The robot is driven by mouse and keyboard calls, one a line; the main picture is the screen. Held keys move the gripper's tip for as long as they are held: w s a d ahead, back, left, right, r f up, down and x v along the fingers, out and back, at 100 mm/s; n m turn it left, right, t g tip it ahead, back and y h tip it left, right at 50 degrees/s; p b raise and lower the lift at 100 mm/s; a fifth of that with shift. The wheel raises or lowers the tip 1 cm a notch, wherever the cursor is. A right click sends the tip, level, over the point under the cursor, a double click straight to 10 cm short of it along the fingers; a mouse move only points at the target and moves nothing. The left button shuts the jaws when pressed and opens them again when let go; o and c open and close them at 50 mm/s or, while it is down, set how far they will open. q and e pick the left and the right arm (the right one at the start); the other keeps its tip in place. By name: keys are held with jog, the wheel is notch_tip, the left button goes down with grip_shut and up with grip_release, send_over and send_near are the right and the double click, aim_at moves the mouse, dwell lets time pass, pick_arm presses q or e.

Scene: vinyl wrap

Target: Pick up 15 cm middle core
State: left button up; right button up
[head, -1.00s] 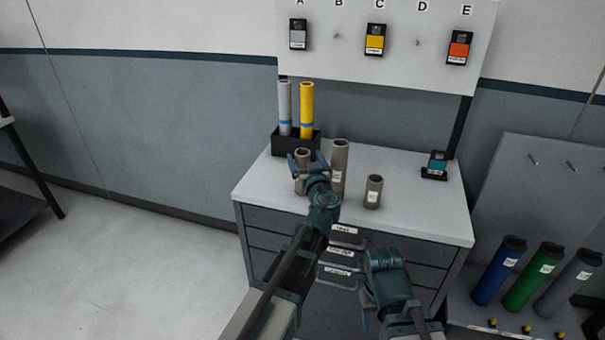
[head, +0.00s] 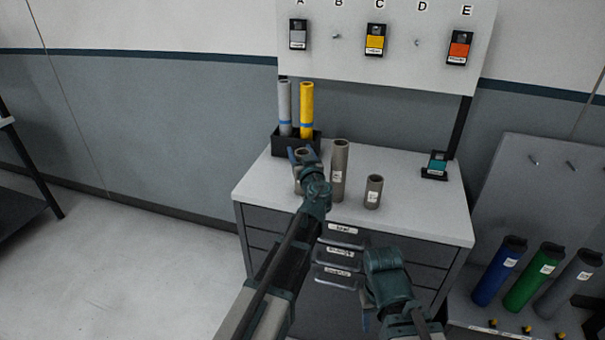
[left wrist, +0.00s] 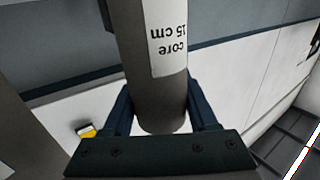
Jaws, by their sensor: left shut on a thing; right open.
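A grey-brown tube (head: 301,153) stands at the left of the cabinet top; its label reads "15 cm core", upside down, in the left wrist view (left wrist: 155,60). My left gripper (head: 303,158) is shut around it, one dark finger on each side; the arm hides part of the tube in the head view. I cannot tell whether it is lifted. A taller core (head: 339,165) stands close to its right, and a shorter core (head: 374,190) stands further right. My right gripper (head: 366,322) is open and empty, low in front of the drawers.
A black holder (head: 290,145) with a silver roll (head: 285,105) and a yellow roll (head: 306,108) stands behind the held core. A teal-and-black item (head: 436,165) lies at the cabinet's right. The cabinet top (head: 420,210) is clear at front right.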

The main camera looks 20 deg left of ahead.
pick_arm(q)
grip_shut()
jog(key=shift+r, duration=0.1)
